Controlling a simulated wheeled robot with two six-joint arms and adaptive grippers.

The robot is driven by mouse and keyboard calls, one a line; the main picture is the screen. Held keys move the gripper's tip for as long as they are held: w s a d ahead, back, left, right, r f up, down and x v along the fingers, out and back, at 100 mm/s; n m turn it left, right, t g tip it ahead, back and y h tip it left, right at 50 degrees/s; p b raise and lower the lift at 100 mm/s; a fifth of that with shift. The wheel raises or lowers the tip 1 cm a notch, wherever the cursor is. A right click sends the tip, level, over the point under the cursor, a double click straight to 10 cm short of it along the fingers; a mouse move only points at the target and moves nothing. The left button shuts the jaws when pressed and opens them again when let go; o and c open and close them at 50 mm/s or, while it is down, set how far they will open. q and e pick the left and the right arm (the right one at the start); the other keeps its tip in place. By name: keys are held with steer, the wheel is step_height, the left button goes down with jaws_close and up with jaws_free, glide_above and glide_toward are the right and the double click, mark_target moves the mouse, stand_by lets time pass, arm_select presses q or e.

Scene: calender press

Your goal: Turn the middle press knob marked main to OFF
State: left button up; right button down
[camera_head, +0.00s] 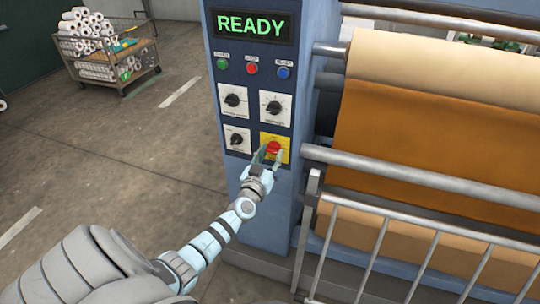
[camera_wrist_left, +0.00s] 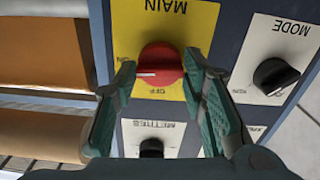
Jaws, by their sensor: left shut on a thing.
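The red knob (camera_head: 273,147) sits on a yellow plate (camera_head: 284,156) at the lower right of the blue press panel. In the left wrist view the red knob (camera_wrist_left: 162,64) is large, on the yellow plate (camera_wrist_left: 125,35) with MAIN printed upside down. Its white pointer line lies nearly level, toward the left of that view. Small OFF lettering shows by the knob, partly hidden. My left gripper (camera_head: 268,158) is shut on the red knob, one finger on each side, as the left wrist view also shows (camera_wrist_left: 160,74). My right gripper is not in view.
Black knobs on white plates (camera_head: 236,100) sit above and left of the red knob. Buttons (camera_head: 252,68) and a READY display (camera_head: 251,25) are higher up. Rollers and a metal railing (camera_head: 400,225) stand close on the right. A wire cart (camera_head: 110,60) stands far left on open floor.

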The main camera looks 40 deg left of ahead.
arm_select(q)
steer(key=n, duration=0.8)
steer(key=shift+n+p, duration=0.3)
steer(key=n, duration=0.4)
steer(key=shift+n, duration=2.1)
steer(key=o, duration=1.2)
steer(key=shift+c, duration=0.2)
steer(key=v, duration=1.2)
